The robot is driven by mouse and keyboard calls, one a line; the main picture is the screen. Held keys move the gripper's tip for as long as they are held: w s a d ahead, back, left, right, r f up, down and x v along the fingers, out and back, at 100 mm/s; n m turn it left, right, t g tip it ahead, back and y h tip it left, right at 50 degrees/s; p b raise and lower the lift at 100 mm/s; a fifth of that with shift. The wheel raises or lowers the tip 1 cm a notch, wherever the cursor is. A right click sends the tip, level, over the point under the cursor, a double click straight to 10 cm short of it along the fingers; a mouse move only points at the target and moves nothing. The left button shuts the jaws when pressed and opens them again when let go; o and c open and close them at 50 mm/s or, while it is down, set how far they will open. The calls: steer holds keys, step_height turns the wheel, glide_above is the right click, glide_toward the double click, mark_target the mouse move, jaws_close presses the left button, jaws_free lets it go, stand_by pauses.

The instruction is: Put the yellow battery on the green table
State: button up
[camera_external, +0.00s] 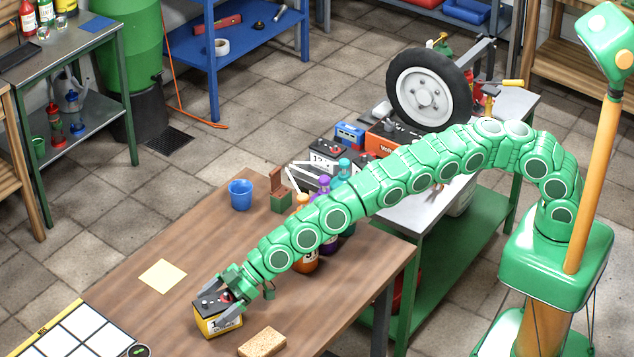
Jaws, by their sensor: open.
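The yellow battery (222,325), with a dark top and a label with a black mark on its front, stands on the brown wooden table (130,290) near its front edge. My gripper (219,308) is down at the battery with its jaws open, one grey finger on each side of it. I cannot tell whether the fingers touch it. A workbench with a grey top (515,103) and a green lower shelf (450,255) stands at the right, partly hidden by my arm. Another table with green legs and a grey top (62,48) stands at the upper left.
A sponge (262,341), a yellow paper (162,276), a blue cup (240,194) and coloured bottles (306,262) are on the wooden table. A wheel (428,92), an orange box (388,139) and another battery (322,158) crowd the workbench. A white-squared board (80,335) lies lower left.

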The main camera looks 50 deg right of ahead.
jaws_close()
stand_by(0.6)
step_height(320, 180, up, 28)
stand_by(0.9)
